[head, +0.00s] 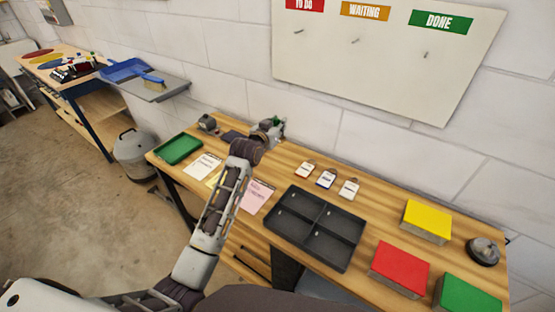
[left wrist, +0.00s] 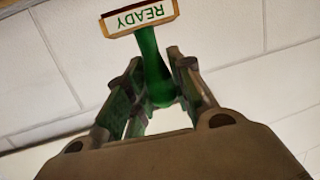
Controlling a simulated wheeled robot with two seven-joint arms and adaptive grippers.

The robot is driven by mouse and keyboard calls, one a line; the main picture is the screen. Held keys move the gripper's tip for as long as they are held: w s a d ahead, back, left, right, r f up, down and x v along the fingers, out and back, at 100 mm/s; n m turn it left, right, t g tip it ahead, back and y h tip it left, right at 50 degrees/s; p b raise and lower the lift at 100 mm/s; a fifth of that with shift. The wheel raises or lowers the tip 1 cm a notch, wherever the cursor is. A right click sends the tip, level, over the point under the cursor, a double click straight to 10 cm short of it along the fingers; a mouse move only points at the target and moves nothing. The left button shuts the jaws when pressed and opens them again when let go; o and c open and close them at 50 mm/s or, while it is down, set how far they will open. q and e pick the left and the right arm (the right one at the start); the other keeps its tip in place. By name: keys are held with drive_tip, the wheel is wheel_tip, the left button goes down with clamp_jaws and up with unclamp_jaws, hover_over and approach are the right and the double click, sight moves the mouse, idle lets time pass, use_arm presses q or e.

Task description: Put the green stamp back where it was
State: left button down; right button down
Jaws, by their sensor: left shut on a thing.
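My left gripper (head: 274,127) is at the back edge of the bench, near the wall. It is shut on the green stamp, and only a little green of the stamp (head: 277,120) shows there in the head view. In the left wrist view the green stamp (left wrist: 152,60) has its green handle between my two fingers. Its wide end, with a white READY label, points away from the gripper, and the label reads upside down. Whether the stamp touches the bench is hidden. My right gripper is not in view.
The wooden bench holds a green tray (head: 178,149), paper sheets (head: 203,166), a black compartment tray (head: 315,228), three small tags (head: 326,179), and yellow (head: 427,218), red (head: 400,266) and green (head: 468,293) blocks. A round grey object (head: 484,251) stands at the right end.

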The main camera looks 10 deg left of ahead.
use_arm(q)
drive_tip(key=shift+f, duration=0.15)
drive_tip(key=shift+f, duration=3)
drive_tip(key=shift+f, duration=1.85)
drive_tip(key=shift+f, duration=0.15)
drive_tip(key=c, duration=1.2)
unclamp_jaws()
drive_tip(key=shift+c, duration=0.2)
drive_tip(key=shift+v, duration=6.05)
